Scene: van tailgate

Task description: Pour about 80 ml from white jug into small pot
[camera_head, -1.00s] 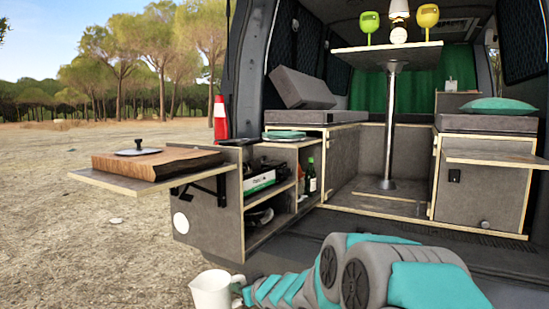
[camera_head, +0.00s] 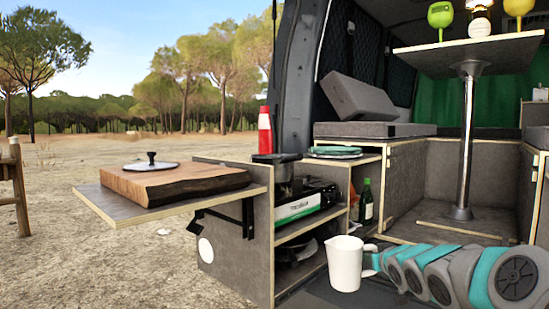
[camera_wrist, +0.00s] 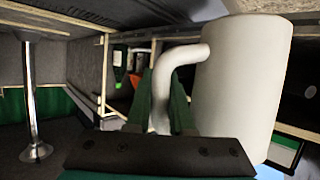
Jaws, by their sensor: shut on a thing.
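The white jug (camera_head: 344,263) is upright in front of the kitchen unit in the head view. My gripper (camera_head: 373,262) is shut on its handle from the right. In the wrist view the jug (camera_wrist: 245,85) fills the right side, with its handle between the fingers of my gripper (camera_wrist: 172,100). The jug's inside is hidden, so its contents cannot be seen. A dark small pot (camera_head: 279,172) appears to stand on the stove in the unit, left of and above the jug in the picture. The jug is apart from it.
A green-fronted camping stove (camera_head: 310,202) sits in the kitchen unit. A fold-out shelf (camera_head: 130,208) juts left, bearing a wooden board (camera_head: 180,184) and a lid (camera_head: 150,166). A red bottle (camera_head: 265,132), plates (camera_head: 335,151) and a green bottle (camera_head: 366,200) are nearby. A table post (camera_head: 467,140) stands right.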

